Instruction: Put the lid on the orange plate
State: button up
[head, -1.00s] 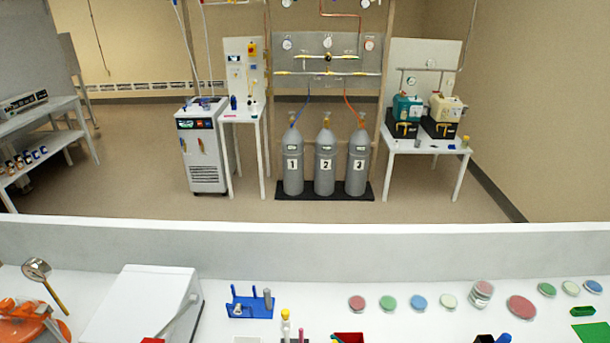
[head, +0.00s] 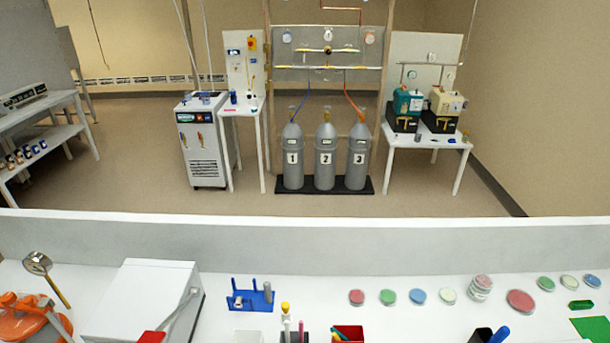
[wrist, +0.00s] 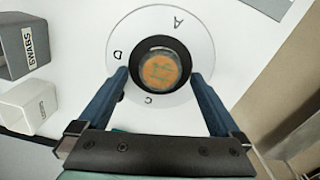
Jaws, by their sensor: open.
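In the wrist view, a round orange plate (wrist: 159,69) with green marks on its face sits in a dark ring at the middle of a white disc (wrist: 187,31) lettered A, C and D. My gripper (wrist: 160,80) is open, its two blue fingers apart on either side of the dark ring. Nothing is visibly held between them. I cannot tell how far the fingertips are above the disc. I cannot make out a separate lid in either view. My gripper and the orange plate do not show clearly in the head view.
In the head view, a blue rack (head: 250,300), a red bin (head: 348,333) and several coloured dishes (head: 357,297) are on the white bench.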

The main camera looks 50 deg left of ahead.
notch_tip(320, 180, up, 13)
jog(key=shift+f+b, duration=0.2)
jog(key=shift+b, duration=0.2)
jog(key=w+d+r+m+t+y+b, duration=0.1)
jog(key=w+r+m+t+y+b, duration=0.3)
jog(key=w+r+m+t, duration=0.95)
jog(key=w+d+r+m+t+b, duration=0.15)
jog(key=w+d+r, duration=0.3)
jog(key=r, duration=0.45)
jog(key=w+d+r+m+t+b, duration=0.1)
jog(key=w+d+r+m, duration=0.3)
jog(key=r, duration=0.5)
jog(key=s+d+r+m+t+h+b, duration=0.1)
jog(key=s+d+r+m+t, duration=0.2)
jog(key=r, duration=0.4)
jog(key=s+d+r+m+t+h, duration=0.1)
jog(key=s+d+r+m+t, duration=0.3)
jog(key=r, duration=0.3)
jog(key=s+d+r+m+t+h+b, duration=0.1)
jog(key=s+d+r+m+t, duration=0.3)
jog(key=r, duration=0.4)
jog(key=shift+s+d+m+h+b, duration=0.25)
jog(key=shift+s+m+h+b, duration=0.1)
jog(key=shift+s+h, duration=0.2)
